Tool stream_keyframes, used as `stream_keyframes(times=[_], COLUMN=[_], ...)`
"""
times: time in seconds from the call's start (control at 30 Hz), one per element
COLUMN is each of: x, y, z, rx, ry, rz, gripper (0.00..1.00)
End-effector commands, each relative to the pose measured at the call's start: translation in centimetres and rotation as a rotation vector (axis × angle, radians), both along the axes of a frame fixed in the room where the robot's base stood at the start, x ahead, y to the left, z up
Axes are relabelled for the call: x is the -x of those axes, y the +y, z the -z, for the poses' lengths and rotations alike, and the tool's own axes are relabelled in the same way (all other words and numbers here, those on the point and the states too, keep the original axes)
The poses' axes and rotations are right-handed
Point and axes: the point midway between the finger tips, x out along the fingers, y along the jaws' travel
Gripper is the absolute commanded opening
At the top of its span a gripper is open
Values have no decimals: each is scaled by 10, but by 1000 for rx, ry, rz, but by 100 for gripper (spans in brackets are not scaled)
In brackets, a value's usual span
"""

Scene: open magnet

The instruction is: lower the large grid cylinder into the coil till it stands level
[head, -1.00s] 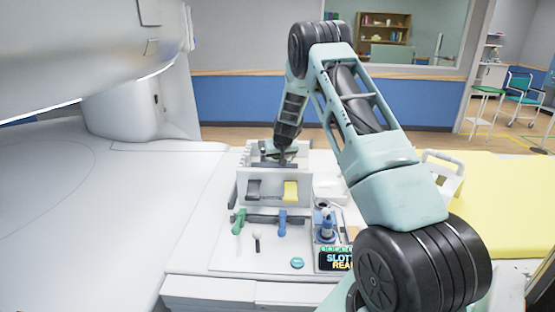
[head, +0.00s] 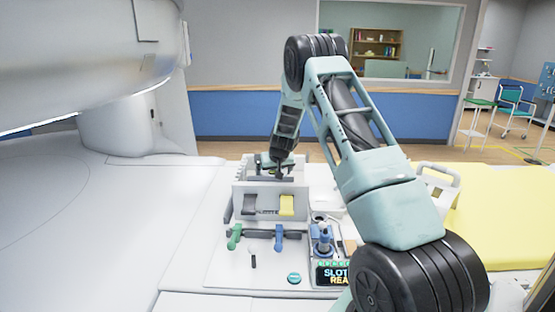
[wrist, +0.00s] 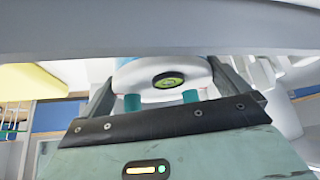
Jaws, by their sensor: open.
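My gripper (wrist: 163,74) is open in the wrist view, with a dark finger on either side of a white rounded body (wrist: 150,93). This body has a blue edge, two teal pegs and a black round level with a green face (wrist: 169,79). I cannot tell whether it is the large grid cylinder or part of the coil, or whether the fingers touch it. In the head view my gripper (head: 279,172) is small and low behind the white rack. The cylinder and coil cannot be made out there.
A blue device (head: 323,243) and a lit display (head: 334,273) stand right. The magnet housing (head: 90,50) overhangs the left.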

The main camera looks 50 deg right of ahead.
Motion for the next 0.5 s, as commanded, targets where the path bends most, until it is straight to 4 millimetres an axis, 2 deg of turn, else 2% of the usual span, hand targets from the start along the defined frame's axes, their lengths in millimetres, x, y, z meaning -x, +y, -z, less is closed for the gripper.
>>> stream_keyframes(times=[0.5], x=[47], y=[30], z=[-88], rx=[4], ry=[-8], rz=[-1], gripper=[100])
